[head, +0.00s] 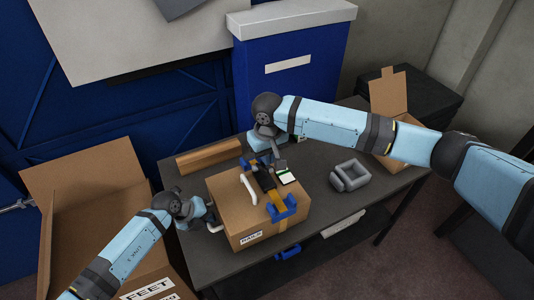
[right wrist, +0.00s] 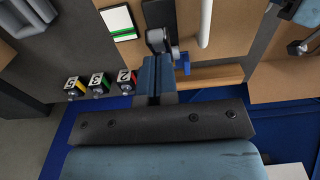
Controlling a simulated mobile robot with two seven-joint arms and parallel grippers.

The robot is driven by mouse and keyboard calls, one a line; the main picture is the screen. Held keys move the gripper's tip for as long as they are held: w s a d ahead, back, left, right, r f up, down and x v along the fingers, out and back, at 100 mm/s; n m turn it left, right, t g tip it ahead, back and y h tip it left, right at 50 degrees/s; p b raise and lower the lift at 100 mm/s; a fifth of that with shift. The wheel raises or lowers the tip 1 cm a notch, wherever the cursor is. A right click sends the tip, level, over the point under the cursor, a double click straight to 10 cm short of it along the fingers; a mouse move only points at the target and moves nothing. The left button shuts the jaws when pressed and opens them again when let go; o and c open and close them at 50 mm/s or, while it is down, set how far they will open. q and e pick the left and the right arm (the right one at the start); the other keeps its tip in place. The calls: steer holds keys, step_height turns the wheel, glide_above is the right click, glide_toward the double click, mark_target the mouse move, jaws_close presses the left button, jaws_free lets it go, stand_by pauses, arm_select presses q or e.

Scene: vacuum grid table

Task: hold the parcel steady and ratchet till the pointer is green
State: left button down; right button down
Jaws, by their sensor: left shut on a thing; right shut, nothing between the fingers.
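The parcel (head: 228,190), a brown carton with a "FEET"-free small label on its front, sits on the dark table (head: 190,262). The gauge also shows in the right wrist view (right wrist: 118,23). My right gripper (right wrist: 155,65) is shut and empty, close to the ratchet lever (right wrist: 160,40).
A white handle (head: 248,188) stands on the parcel's top. A cardboard bar (head: 210,157) lies behind it. A grey holder (head: 350,176) stands right. Open cartons stand at left (head: 85,165) and right (head: 388,95). Three numbered coloured pieces (right wrist: 98,83) show in the wrist view.

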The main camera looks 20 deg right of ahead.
mark_target(271, 170)
steer(key=shift+s, duration=0.1)
steer(key=shift+s+d+f+t+y, duration=0.15)
steer(key=shift+s+f+t, duration=0.3)
steer(key=shift+s+t, duration=0.2)
steer(key=shift+s+d+f+t+y, duration=0.15)
steer(key=shift+s+f+t, duration=0.3)
steer(key=shift+s+t, duration=0.15)
steer(key=s+f+t, duration=0.1)
steer(key=f+t, duration=0.1)
steer(key=shift+s+d+t+y, duration=0.2)
steer(key=shift+s+t+y, duration=0.1)
steer(key=shift+s+t, duration=0.1)
steer(key=shift+s+f+t, duration=0.25)
steer(key=shift+s+f, duration=0.2)
steer(key=shift+f, duration=0.4)
steer(key=shift+d, duration=0.1)
steer(key=shift+r, duration=0.4)
steer(key=v, duration=1.2)
steer(key=shift+w+r, duration=0.2)
steer(key=shift+r, duration=0.35)
